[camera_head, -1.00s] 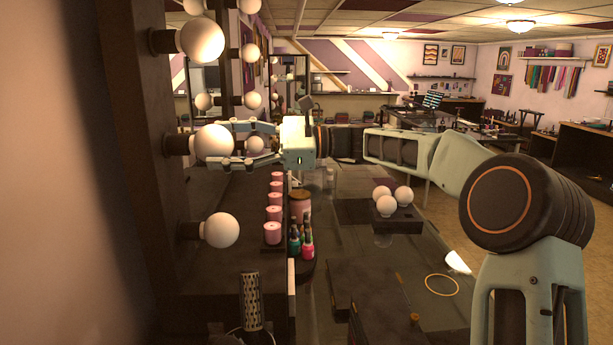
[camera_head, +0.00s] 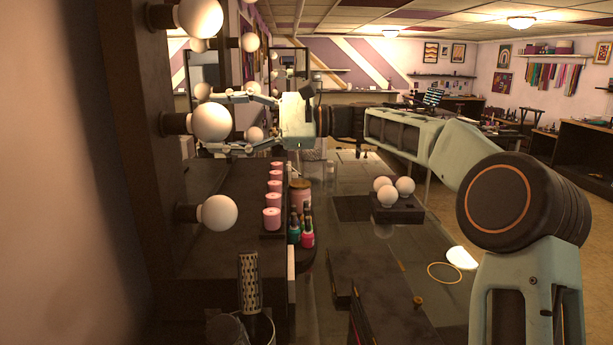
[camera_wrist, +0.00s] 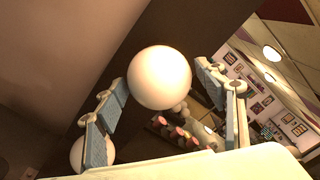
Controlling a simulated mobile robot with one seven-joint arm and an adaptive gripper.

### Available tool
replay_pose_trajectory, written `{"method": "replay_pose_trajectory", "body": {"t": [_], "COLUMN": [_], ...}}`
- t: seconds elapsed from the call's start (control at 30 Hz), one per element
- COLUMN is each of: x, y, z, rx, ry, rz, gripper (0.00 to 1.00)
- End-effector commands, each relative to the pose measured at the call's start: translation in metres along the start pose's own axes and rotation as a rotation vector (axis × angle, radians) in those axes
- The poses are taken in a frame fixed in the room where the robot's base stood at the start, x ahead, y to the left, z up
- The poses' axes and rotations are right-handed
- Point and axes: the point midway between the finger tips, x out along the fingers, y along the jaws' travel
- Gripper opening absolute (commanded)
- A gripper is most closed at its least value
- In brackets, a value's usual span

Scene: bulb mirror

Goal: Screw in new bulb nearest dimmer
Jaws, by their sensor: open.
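My gripper (camera_head: 207,122) is open around a round white bulb (camera_head: 211,123) in the middle socket of the dark mirror frame. One finger is above the bulb and one below. In the wrist view the bulb (camera_wrist: 160,77) sits between the two spread fingers, with a gap on each side. A lower bulb (camera_head: 219,212) and an upper bulb (camera_head: 200,17) are also on the frame. Three loose white bulbs (camera_head: 404,186) sit on a dark holder (camera_head: 398,215) on the table. I cannot make out a dimmer.
Pink candles (camera_head: 272,218) stand in a row below the gripper, near small bottles (camera_head: 307,238) and a pink jar (camera_head: 300,192). A patterned cylinder (camera_head: 249,285) stands at the front. A yellow ring (camera_head: 444,273) lies on the table, beside clear surface.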

Motion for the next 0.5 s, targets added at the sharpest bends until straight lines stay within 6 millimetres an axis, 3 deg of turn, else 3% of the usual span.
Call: {"method": "replay_pose_trajectory", "body": {"t": [0.5], "x": [-0.0001], "y": [0.0018], "z": [-0.0018], "rx": [-0.277], "ry": [0.000], "rz": [0.000], "gripper": [0.64]}}
